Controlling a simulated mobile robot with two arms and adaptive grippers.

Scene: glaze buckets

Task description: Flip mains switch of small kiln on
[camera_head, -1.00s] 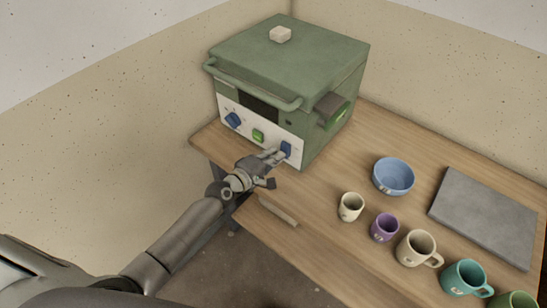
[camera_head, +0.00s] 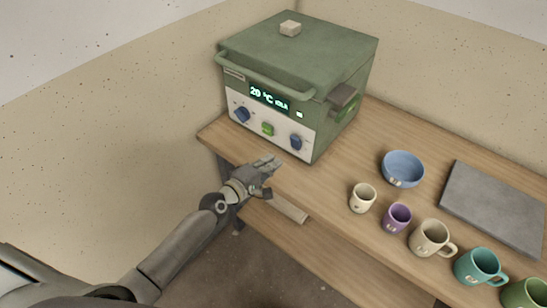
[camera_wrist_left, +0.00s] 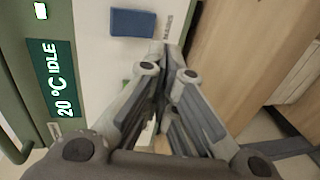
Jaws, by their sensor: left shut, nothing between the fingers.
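The small kiln (camera_head: 298,65) is a green box with a lid, standing at the table's back left corner. Its white front panel carries a blue knob (camera_head: 242,114), a green button (camera_head: 267,129) and a blue switch (camera_head: 296,142) at the right. The lit display (camera_head: 268,96) reads 20 °C IDLE; it also shows in the left wrist view (camera_wrist_left: 52,80). My left gripper (camera_head: 275,162) is shut and empty, just in front of the panel, below and left of the blue switch. In the left wrist view, the blue switch (camera_wrist_left: 132,22) lies beyond the fingertips (camera_wrist_left: 166,68), apart from them. My right gripper is not in view.
On the wooden table (camera_head: 340,165) stand a blue bowl (camera_head: 403,168), a cream cup (camera_head: 363,198), a purple cup (camera_head: 397,217) and several mugs. A grey slab (camera_head: 494,206) lies at the right. A handle bar (camera_head: 265,77) runs along the kiln's front.

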